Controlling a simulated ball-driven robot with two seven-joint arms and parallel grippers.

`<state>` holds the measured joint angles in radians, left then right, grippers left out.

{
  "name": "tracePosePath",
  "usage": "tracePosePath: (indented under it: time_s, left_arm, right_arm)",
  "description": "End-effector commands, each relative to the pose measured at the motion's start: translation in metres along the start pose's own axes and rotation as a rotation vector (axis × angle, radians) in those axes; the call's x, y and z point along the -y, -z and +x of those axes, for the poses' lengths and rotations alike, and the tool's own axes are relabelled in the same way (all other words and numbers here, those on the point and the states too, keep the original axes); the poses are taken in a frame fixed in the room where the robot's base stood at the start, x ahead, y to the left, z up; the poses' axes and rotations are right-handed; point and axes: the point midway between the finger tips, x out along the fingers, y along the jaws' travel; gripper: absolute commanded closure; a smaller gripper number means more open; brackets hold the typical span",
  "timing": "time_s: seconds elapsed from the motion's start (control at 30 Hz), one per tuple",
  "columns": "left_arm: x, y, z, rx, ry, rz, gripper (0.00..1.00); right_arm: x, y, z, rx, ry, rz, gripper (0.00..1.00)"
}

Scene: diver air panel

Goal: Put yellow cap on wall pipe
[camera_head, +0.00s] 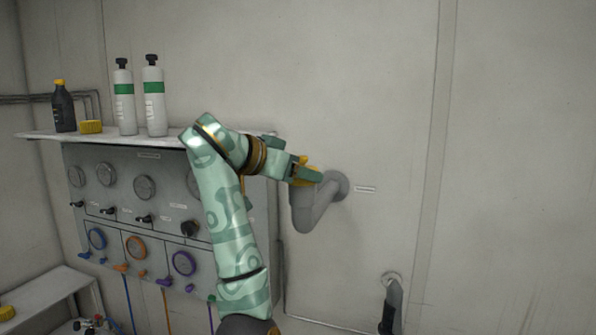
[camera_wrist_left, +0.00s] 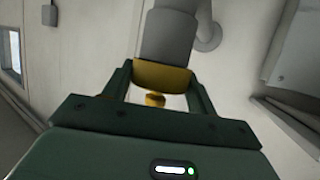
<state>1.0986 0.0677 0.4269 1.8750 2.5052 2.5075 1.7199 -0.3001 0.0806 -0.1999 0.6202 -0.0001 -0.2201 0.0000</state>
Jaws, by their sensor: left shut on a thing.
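The grey wall pipe (camera_head: 318,205) comes out of the wall and bends, right of the panel in the head view. It also fills the top middle of the left wrist view (camera_wrist_left: 168,38). The yellow cap (camera_wrist_left: 162,75) is between my left gripper's fingers, at the near end of the pipe. In the head view the cap (camera_head: 307,171) shows partly behind the fingers. My left gripper (camera_head: 306,172) is shut on the cap. The cap looks in line with the pipe end and touching or overlapping it; how far it is seated I cannot tell. My right gripper is not in view.
A gauge panel (camera_head: 122,190) with coloured hoses is left of my arm. The wall at right is clear.

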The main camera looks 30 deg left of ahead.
Motion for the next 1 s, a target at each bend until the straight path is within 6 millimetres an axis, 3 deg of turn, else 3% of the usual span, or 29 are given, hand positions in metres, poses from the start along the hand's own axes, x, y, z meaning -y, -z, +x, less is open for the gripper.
tracePosePath:
  time_s: [0.4,0.43,0.5,0.83,1.0]
  left_arm:
    - [0.000,-0.021,0.009,-0.001,-0.001,-0.002,0.64]
    - [0.000,-0.020,0.008,0.000,-0.001,-0.001,0.37]
    - [0.000,-0.019,0.008,0.000,-0.001,-0.001,0.18]
    - [0.000,-0.019,0.005,0.000,0.001,-0.001,0.17]
    - [0.002,-0.020,-0.016,-0.001,0.006,0.000,0.17]
  right_arm:
    - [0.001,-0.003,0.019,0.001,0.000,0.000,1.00]
    - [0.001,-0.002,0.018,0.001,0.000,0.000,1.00]
    - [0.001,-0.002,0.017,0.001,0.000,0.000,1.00]
    - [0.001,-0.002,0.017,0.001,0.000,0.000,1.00]
    - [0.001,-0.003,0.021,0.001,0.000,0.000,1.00]
